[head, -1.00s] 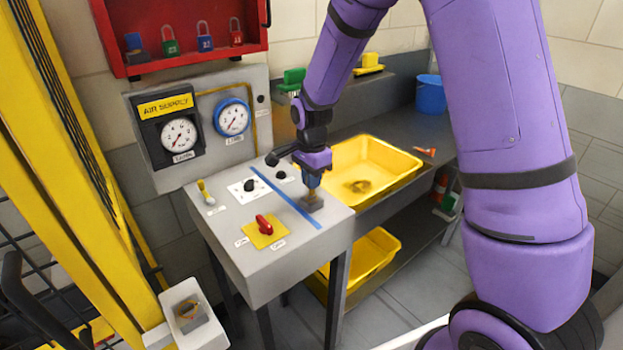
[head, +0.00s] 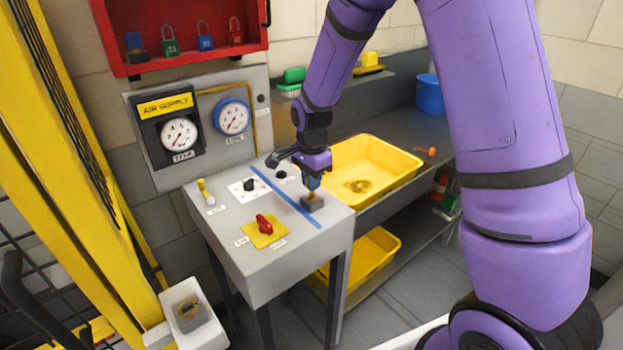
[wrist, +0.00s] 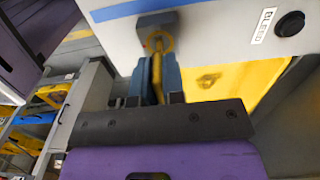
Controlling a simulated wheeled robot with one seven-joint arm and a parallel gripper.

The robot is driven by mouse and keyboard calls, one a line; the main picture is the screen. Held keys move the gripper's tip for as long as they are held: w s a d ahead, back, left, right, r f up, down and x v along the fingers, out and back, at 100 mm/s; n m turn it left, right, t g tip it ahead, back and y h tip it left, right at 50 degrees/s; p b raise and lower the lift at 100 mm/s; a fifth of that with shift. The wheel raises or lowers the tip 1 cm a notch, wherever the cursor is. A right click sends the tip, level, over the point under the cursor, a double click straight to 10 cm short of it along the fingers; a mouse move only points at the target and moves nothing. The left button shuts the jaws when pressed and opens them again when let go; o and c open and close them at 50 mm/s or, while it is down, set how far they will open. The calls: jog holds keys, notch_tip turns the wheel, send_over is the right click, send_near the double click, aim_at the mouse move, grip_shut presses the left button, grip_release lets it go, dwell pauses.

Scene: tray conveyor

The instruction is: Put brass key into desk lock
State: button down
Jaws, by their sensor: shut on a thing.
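My gripper (head: 313,184) is low over the right front part of the grey control desk (head: 222,232), just above a small grey block, the desk lock (head: 312,203). In the wrist view, my gripper (wrist: 157,64) has its blue fingers shut on the brass key (wrist: 157,82). The key points at the round brass face of the lock (wrist: 133,33). Its tip is at or very close to that face; I cannot tell whether it is inside. In the head view the key is hidden by the fingers.
The desk top carries a red knob (head: 264,224), a black knob (head: 249,185) and a yellow-tipped lever (head: 204,191). A yellow tray (head: 400,166) stands behind right. A gauge panel (head: 262,128) rises behind. A white box (head: 178,338) stands at the lower left.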

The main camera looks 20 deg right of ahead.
jog(key=shift+f, duration=1.45)
jog(key=c, duration=1.1)
grip_release()
notch_tip(320, 180, up, 10)
jog(key=shift+r, duration=0.4)
